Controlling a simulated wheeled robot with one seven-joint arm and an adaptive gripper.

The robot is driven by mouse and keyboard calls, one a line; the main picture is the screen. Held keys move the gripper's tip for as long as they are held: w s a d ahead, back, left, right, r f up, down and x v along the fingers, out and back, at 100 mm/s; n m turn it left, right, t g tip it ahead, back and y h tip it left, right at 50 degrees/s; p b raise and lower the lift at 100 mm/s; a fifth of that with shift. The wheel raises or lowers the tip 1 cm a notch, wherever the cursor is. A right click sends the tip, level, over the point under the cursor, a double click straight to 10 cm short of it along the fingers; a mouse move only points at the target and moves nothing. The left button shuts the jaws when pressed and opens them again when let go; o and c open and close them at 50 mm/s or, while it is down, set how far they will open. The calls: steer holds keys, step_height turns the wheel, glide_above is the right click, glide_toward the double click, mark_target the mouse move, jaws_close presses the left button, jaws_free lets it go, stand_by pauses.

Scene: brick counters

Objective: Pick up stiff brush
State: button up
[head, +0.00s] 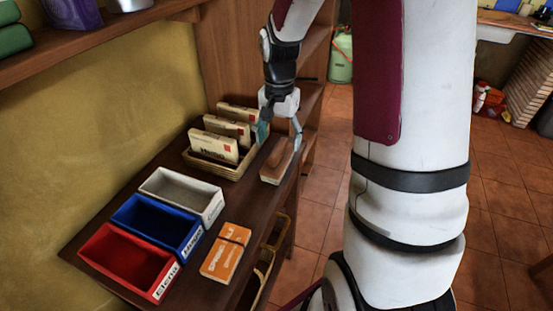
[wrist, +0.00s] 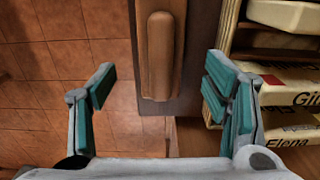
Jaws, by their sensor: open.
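The stiff brush appears to be the brown wooden block-shaped item (head: 281,161) on the right edge of the dark wooden shelf, beside the basket. In the wrist view its long rounded wooden top (wrist: 160,55) points up the picture, between and ahead of my fingers. My gripper (head: 280,138) is above the brush's far end in the head view. In the wrist view my gripper (wrist: 158,92) is open with both teal-padded fingers apart and nothing between them. The underside of the brush is hidden.
A wicker basket (head: 205,167) with several labelled cream packets stands close left of the brush. White (head: 181,195), blue (head: 157,226) and red (head: 128,261) bins and an orange box (head: 226,252) stand nearer. The shelf edge drops to tiled floor (head: 322,189) on the right.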

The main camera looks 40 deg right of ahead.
mark_target(279, 149)
step_height(279, 149, down, 7)
steer(key=shift+f+b, duration=0.15)
steer(key=shift+b, duration=0.25)
steer(key=c, duration=1.3)
steer(key=shift+r, duration=0.55)
steer(key=r, duration=0.2)
steer(key=shift+s+a+r, duration=0.25)
steer(key=shift+s+r, duration=0.05)
steer(key=shift+r, duration=0.1)
steer(key=s+a, duration=0.2)
steer(key=s, duration=0.2)
steer(key=s+a, duration=0.3)
steer(key=s, duration=0.1)
steer(key=s+a+r+p, duration=0.1)
steer(key=s+a, duration=0.2)
steer(key=s, duration=0.2)
steer(key=shift+a+r, duration=0.1)
